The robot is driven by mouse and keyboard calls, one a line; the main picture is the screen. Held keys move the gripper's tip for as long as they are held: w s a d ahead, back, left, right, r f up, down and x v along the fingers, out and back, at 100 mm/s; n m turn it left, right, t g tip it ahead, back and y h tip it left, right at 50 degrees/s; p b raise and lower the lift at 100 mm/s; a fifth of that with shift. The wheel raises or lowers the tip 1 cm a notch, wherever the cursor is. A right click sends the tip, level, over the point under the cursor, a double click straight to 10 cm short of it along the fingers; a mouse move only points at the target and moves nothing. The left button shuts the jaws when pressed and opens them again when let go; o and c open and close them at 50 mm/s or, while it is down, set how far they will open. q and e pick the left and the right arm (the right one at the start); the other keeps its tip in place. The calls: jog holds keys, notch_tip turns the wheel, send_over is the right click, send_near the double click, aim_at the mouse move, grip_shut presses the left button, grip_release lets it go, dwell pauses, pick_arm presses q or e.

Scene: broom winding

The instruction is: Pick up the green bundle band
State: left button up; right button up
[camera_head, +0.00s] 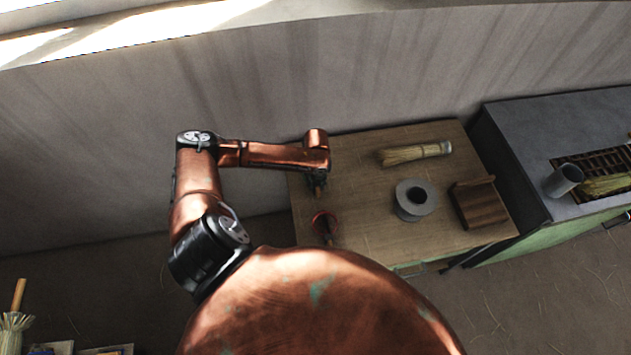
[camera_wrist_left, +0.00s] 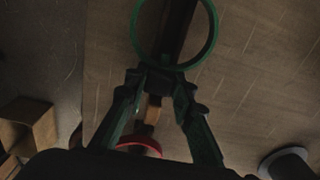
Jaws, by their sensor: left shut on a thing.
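The green bundle band (camera_wrist_left: 214,38) is a thin ring in the left wrist view, cut off by the top edge. My left gripper (camera_wrist_left: 165,78) is shut on the near side of its rim, and the ring extends beyond the fingertips. In the head view my left gripper (camera_head: 318,188) hangs over the left part of the wooden table (camera_head: 365,225); the green band cannot be made out there. My right gripper is not in view.
A red ring (camera_head: 325,216) sits around a dark post near the table's left side. A grey spool (camera_head: 400,206), a straw bundle (camera_head: 410,152) and a wooden block (camera_head: 482,206) are farther right. A bench (camera_head: 530,130) with a grey cup (camera_head: 563,180) stands beyond.

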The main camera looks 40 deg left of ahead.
pick_arm(q)
grip_shut()
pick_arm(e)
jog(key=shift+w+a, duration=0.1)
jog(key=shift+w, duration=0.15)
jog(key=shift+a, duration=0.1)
